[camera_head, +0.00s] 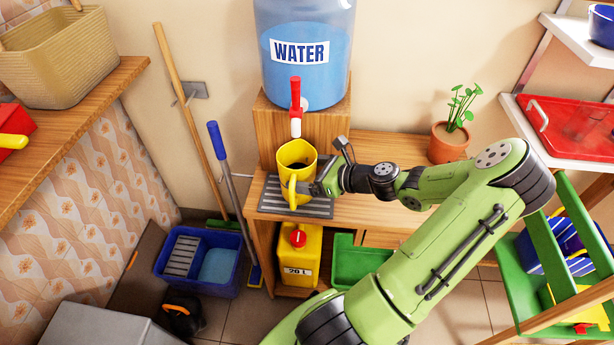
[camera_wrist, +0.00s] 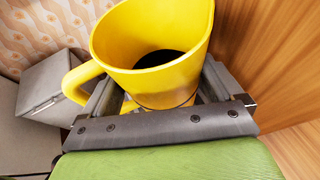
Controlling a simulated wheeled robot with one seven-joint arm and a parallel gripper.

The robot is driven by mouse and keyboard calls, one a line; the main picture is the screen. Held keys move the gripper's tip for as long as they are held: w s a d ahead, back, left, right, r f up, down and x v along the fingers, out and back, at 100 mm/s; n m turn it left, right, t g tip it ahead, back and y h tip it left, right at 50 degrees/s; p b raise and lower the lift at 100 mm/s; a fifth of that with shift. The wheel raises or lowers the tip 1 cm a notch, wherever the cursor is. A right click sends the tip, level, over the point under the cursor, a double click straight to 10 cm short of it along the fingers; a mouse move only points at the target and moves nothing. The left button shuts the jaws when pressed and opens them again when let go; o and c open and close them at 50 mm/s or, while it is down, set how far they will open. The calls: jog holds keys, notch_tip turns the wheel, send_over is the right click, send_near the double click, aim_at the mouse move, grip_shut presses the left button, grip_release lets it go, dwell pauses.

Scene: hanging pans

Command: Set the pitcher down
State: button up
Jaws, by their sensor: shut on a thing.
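The yellow pitcher (camera_head: 297,153) is upright, over the grey slatted drip mat (camera_head: 322,208) and below the red and white tap (camera_head: 295,105) of the water bottle (camera_head: 305,50). I cannot tell whether its base touches the mat. My gripper (camera_head: 306,188) is shut on the pitcher, low on its body. In the wrist view the pitcher (camera_wrist: 150,70) sits between my two fingers (camera_wrist: 160,92), with its handle at the left. Its inside looks dark, and its base is hidden there.
A wooden bench (camera_head: 370,207) carries the mat, with a potted plant (camera_head: 448,142) at its back right. A yellow canister (camera_head: 299,257) stands below. A blue bucket (camera_head: 200,262) and mop handles are at the left. The bench between mat and plant looks clear behind my arm.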

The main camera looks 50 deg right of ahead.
jog(key=o, duration=0.8)
jog(key=shift+s+r, duration=0.15)
jog(key=shift+r, duration=0.05)
jog(key=p+v, duration=0.4)
jog(key=v, duration=0.7)
jog(key=shift+s+d+r+p, duration=0.1)
jog(key=shift+s+r+p, duration=0.1)
jog(key=shift+s+p, duration=0.15)
